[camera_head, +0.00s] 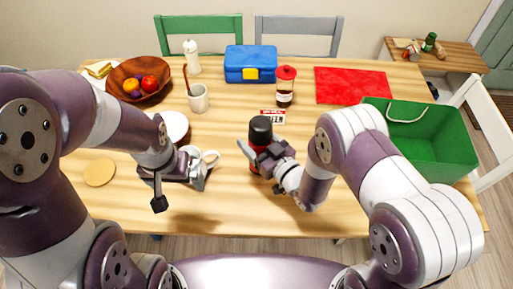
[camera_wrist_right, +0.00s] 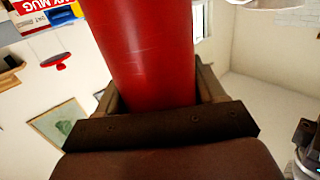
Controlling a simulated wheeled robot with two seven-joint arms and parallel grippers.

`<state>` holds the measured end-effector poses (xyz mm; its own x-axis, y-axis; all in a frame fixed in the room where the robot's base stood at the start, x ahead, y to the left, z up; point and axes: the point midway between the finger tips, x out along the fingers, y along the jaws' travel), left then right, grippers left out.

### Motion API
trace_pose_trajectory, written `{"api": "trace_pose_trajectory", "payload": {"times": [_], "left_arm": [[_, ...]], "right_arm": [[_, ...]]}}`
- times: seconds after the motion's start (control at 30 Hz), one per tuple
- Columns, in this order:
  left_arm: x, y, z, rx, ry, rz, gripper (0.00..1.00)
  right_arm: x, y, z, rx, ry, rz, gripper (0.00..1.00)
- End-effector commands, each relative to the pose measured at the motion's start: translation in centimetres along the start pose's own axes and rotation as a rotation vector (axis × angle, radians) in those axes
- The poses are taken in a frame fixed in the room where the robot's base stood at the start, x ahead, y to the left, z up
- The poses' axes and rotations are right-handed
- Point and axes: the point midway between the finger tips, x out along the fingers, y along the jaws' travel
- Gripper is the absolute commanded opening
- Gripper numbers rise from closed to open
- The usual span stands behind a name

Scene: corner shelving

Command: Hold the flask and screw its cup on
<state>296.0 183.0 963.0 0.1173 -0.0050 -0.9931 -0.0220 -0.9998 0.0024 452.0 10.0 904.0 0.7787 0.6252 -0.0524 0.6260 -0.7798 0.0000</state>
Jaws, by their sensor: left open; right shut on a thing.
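The flask has a red body and a black top (camera_head: 260,127); I cannot tell whether that top is the cup or a stopper. It stands about upright near the middle of the table. My right gripper (camera_head: 260,164) is shut on the flask's body, and in the right wrist view the red flask (camera_wrist_right: 150,50) fills the space between the jaws. My left gripper (camera_head: 182,193) is open and apart from the flask, to its left, above the table next to a white cup (camera_head: 209,157). No separate flask cup can be made out with certainty.
A white mug (camera_head: 198,99), a red-lidded jar (camera_head: 285,87), a blue lunchbox (camera_head: 250,65) and a fruit bowl (camera_head: 124,88) stand farther back. A red and white card (camera_head: 272,117) lies behind the flask. A green basket (camera_head: 440,150) is at right. The table's front middle is clear.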

Motion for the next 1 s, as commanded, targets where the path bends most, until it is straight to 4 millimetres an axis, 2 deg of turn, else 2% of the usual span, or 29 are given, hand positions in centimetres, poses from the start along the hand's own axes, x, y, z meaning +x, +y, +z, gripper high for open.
{"api": "trace_pose_trajectory", "payload": {"times": [0.17,0.33,0.47,0.87,0.9,0.97,1.0], "left_arm": [[0.0,0.0,0.0,0.0,0.0,0.0,1.0],[0.4,0.0,0.1,0.0,0.0,0.0,1.0],[0.5,0.0,0.1,0.0,0.0,0.0,1.0],[0.9,0.0,0.1,0.0,0.0,0.0,1.0],[0.8,0.0,0.1,0.0,0.0,0.0,1.0],[0.8,0.0,0.1,0.0,0.0,0.0,1.0],[0.8,0.0,0.1,0.0,0.0,0.0,1.0]], "right_arm": [[0.0,0.1,0.0,-0.001,0.003,0.0,0.0],[0.1,0.1,2.6,0.0,0.0,0.0,0.0],[0.2,0.1,3.8,-0.001,0.003,0.0,0.0],[0.2,0.1,4.3,-0.001,0.004,0.0,0.0],[0.2,0.1,4.3,-0.001,0.001,0.0,0.75],[0.2,0.1,4.3,-0.001,0.001,0.0,0.94],[0.2,0.1,4.3,0.0,0.001,0.0,0.94]]}}
